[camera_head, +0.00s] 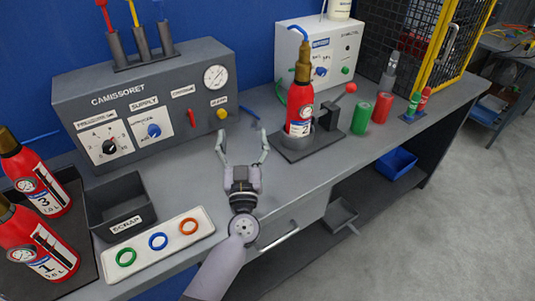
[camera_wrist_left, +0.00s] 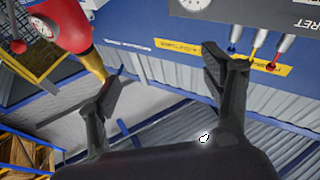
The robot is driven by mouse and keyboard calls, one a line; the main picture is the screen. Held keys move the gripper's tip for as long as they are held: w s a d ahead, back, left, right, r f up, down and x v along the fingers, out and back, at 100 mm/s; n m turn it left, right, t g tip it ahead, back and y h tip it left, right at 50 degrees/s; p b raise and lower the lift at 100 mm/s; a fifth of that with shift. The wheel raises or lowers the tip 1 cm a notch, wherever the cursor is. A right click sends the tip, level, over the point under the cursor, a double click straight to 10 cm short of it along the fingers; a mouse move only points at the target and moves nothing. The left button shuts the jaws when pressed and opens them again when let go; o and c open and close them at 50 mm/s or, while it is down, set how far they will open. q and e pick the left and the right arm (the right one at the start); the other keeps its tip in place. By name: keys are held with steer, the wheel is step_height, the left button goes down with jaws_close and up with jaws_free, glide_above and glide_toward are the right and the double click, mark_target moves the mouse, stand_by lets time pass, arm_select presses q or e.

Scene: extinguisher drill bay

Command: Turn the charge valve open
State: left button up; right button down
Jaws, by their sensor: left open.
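I cannot read which control is the charge valve. My left gripper (camera_head: 242,138) is open and empty over the bench, in front of the panel's right end and apart from it. Its spread fingers also show in the left wrist view (camera_wrist_left: 163,90). My right gripper is not in view.
Extinguisher 2 (camera_head: 299,105) stands in a holder right of my left gripper, beside a red-knobbed lever (camera_head: 350,88). A scrap bin (camera_head: 121,205), a tray with coloured rings (camera_head: 197,217) and two extinguishers (camera_head: 42,250) are at left. Bare bench lies around the gripper.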

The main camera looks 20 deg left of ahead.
arm_select(q)
steer(key=s+d+m+t+h, duration=0.1)
steer(key=s+d+m+h, duration=0.1)
steer(key=d+m+h, duration=0.4)
steer(key=shift+s+d+f+h, duration=0.35)
steer(key=shift+d+h, duration=0.3)
steer(key=shift+h, duration=0.75)
